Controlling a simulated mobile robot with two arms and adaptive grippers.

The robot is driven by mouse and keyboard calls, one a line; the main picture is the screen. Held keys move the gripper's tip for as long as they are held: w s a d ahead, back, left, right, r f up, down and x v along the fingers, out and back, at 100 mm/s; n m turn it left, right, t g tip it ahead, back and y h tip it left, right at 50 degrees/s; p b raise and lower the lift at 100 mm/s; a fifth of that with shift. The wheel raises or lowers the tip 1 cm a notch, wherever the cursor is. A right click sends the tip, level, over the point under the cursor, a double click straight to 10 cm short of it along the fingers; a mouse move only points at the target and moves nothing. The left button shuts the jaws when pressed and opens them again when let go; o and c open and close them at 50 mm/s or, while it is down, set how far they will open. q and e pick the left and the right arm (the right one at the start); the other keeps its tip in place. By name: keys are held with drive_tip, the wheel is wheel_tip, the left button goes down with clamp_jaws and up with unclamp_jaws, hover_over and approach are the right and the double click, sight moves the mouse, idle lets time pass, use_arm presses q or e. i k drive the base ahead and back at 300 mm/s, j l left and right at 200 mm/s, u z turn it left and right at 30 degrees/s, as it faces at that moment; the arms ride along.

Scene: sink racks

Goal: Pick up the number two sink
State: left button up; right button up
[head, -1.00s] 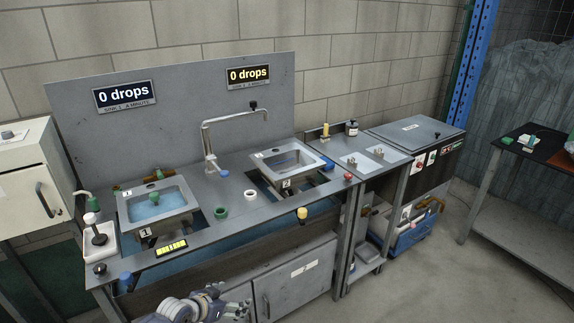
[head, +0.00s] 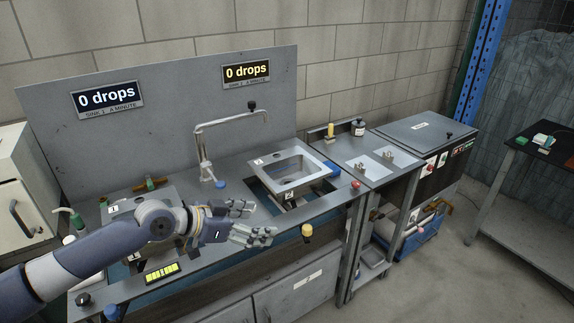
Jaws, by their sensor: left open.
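The number two sink (head: 291,170) is a square steel basin in the right opening of the workbench. A small "2" label shows on its front. My left gripper (head: 256,222) is open and empty, just left and in front of this sink, apart from it. My left arm hides most of the other sink (head: 114,208), marked "1", at the left of the bench. My right gripper is not in view.
A tall curved faucet (head: 204,150) with a blue knob stands between the sinks. A yellow knob (head: 307,230) is on the bench's front edge. A counter with switches (head: 375,160) adjoins at right. Two "0 drops" signs (head: 107,97) are on the back panel.

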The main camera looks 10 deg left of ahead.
sight(297, 173)
drive_tip(key=i+j, duration=0.25)
drive_tip(key=i, duration=0.25)
drive_tip(key=i+j, duration=0.25)
drive_tip(key=i, duration=0.25)
drive_tip(key=i+j, duration=0.25)
drive_tip(key=i, duration=0.2)
